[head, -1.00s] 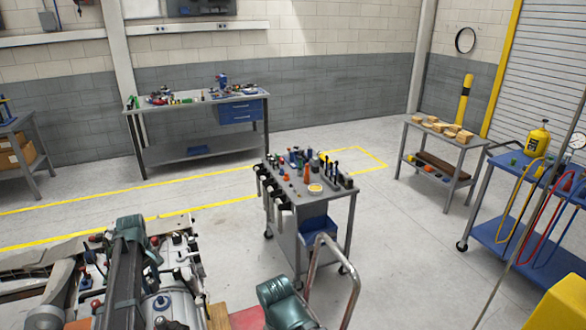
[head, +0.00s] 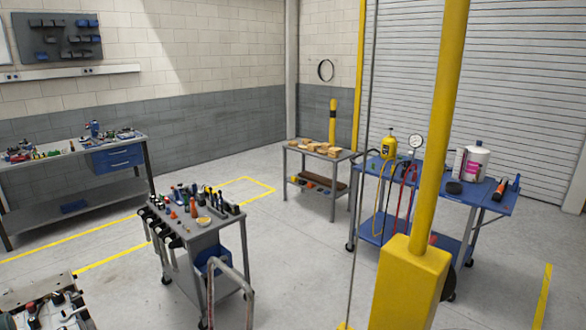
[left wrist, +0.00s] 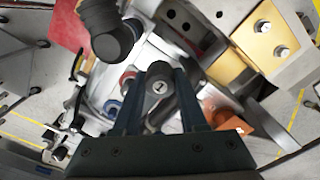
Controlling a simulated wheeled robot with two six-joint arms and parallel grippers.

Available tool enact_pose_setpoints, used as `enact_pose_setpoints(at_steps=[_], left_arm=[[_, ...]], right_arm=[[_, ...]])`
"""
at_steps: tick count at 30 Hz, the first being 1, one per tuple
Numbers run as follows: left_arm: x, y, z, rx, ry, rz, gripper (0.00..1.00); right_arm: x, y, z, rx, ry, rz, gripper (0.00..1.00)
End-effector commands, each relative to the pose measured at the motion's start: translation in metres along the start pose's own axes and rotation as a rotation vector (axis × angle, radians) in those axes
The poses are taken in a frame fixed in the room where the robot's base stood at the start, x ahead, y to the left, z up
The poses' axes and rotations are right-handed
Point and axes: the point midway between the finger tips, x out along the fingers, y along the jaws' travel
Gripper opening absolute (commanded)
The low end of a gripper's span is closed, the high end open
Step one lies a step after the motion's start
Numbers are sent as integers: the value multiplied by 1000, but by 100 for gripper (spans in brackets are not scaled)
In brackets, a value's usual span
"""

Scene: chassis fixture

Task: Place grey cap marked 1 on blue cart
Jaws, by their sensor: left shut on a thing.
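In the left wrist view a round grey cap with a 1 on its top (left wrist: 159,85) sits between the two dark fingers of my left gripper (left wrist: 157,92). The gripper is shut on it, and the marked face is toward the camera. The blue cart (head: 482,197) stands at the right in the head view, in front of the roller door. Its top carries a yellow bottle, a gauge, a white canister and a dark round piece. Neither gripper shows in the head view.
A grey tool cart (head: 205,238) is left of centre. The chassis fixture (head: 42,305) is at bottom left. Floor between tool cart and post is mostly clear.

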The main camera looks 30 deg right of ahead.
Motion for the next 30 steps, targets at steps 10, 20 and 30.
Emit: enact_pose_setpoints(at_steps=[10,20,30], left_arm=[[0,-11,30,32,0,0,0],[0,-31,81,88,0,0,0],[22,-68,154,180,0,0,0]], right_arm=[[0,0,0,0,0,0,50],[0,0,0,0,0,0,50],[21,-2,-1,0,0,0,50]])
